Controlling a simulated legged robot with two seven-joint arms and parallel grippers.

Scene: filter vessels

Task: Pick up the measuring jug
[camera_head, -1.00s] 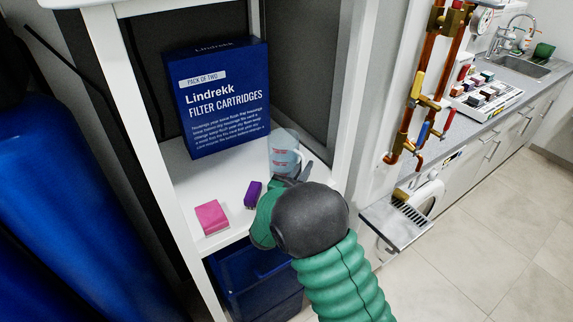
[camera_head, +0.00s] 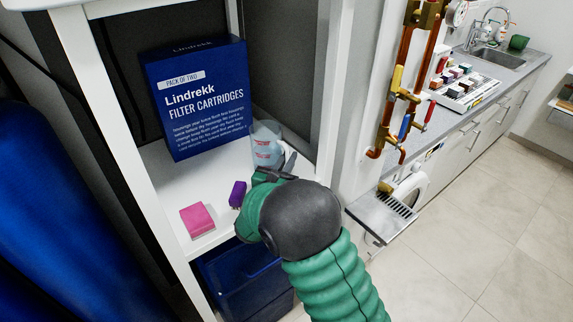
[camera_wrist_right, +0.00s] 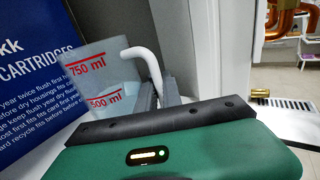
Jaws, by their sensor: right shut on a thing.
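The measuring jug (camera_head: 267,148) is clear and pale blue with red markings. It is on the white shelf beside the box; whether its base touches the shelf is hidden behind my gripper. In the right wrist view the jug (camera_wrist_right: 98,82) shows its 750 ml and 500 ml marks and a white handle (camera_wrist_right: 147,62). My right gripper (camera_head: 287,166) reaches in from the front right. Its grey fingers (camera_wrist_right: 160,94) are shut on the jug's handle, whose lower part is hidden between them. My left gripper is not in view.
A tall blue filter-cartridge box (camera_head: 197,100) stands just left of the jug. A pink block (camera_head: 197,219) and a purple block (camera_head: 238,194) lie near the shelf's (camera_head: 165,165) front. A white cabinet post (camera_head: 334,90) rises to the right. A blue crate (camera_head: 245,277) sits below.

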